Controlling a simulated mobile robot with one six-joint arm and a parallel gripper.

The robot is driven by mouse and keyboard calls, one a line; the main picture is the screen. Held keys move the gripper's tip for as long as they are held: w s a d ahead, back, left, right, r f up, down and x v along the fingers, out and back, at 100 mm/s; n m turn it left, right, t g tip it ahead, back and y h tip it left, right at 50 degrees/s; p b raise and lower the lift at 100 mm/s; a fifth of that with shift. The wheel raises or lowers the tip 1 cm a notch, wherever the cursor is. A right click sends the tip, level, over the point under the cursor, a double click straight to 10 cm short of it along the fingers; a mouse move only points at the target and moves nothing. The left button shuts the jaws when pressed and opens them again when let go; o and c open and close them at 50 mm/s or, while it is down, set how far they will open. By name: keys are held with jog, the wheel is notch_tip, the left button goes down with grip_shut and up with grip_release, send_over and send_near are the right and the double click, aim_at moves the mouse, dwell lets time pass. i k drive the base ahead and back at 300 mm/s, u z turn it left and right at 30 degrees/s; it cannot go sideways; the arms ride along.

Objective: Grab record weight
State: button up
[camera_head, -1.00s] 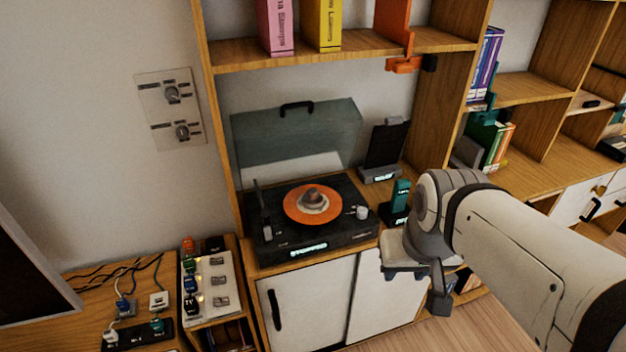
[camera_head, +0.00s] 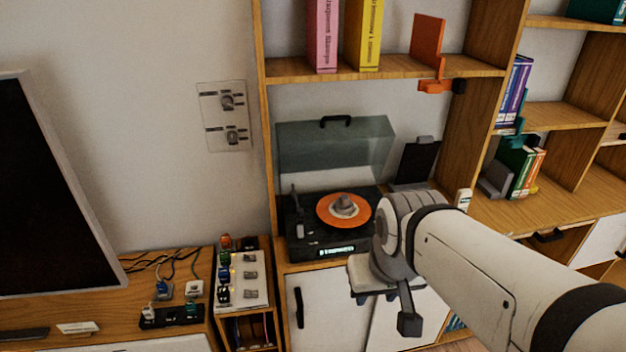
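The record weight (camera_head: 345,205) is a small grey knob-like piece standing at the centre of an orange record (camera_head: 329,217) with a pale label. The record lies on a black turntable (camera_head: 306,238) in the shelf bay, its smoky lid (camera_head: 340,148) raised. My gripper (camera_head: 382,298) hangs in front of the cabinet, below and to the right of the turntable, apart from the weight. Its fingers are seen from behind and above, and I cannot tell whether they are open. My arm comes in from the lower right.
A black stand (camera_head: 415,163) is right of the turntable, with a white handset (camera_head: 463,199) nearby. An orange bookend (camera_head: 427,42) and books are on the shelf above. A switch panel (camera_head: 242,284) stands at left. White cabinet doors (camera_head: 325,301) lie below the turntable.

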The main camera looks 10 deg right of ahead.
aim_at(343, 205)
jog(key=u, duration=0.05)
jog(key=i, duration=1)
jog(key=u, duration=0.05)
